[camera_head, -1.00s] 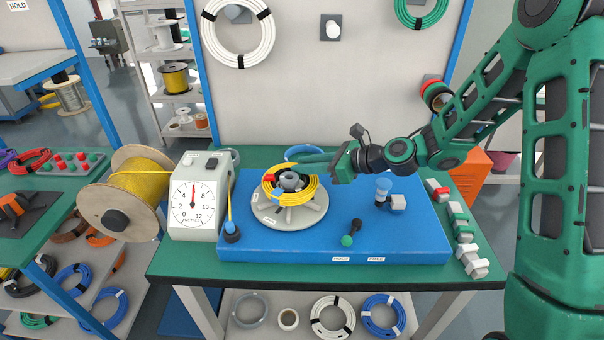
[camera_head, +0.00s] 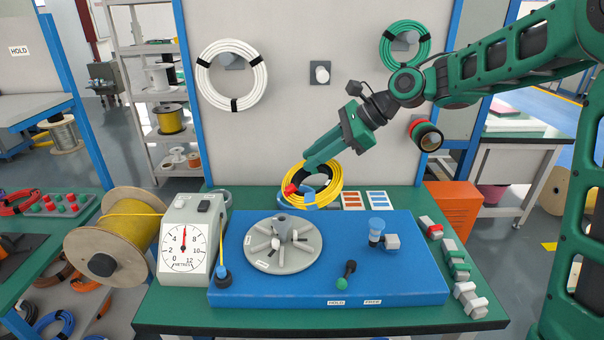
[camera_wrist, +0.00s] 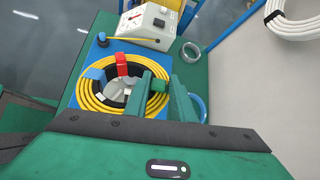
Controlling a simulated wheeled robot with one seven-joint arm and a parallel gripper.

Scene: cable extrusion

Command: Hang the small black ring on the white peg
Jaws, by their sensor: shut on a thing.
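My gripper (camera_head: 312,165) is shut on a yellow cable coil (camera_head: 328,201) and holds it above the back edge of the blue board. The coil has red and blue clips and a dark inner band; it also shows in the wrist view (camera_wrist: 90,103) between my green fingers. I cannot pick out a separate small black ring; whether the dark band is one, I cannot tell. The white peg (camera_head: 321,73) sticks out from a dark square plate on the wall panel, bare, above and behind the coil.
A white coil (camera_head: 204,76) and a green coil (camera_head: 383,44) hang either side of the peg. A red-and-black roll (camera_head: 427,136) hangs lower right. The grey turntable (camera_head: 262,262) on the blue board (camera_head: 300,292) is empty. A meter box (camera_head: 184,248) stands left.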

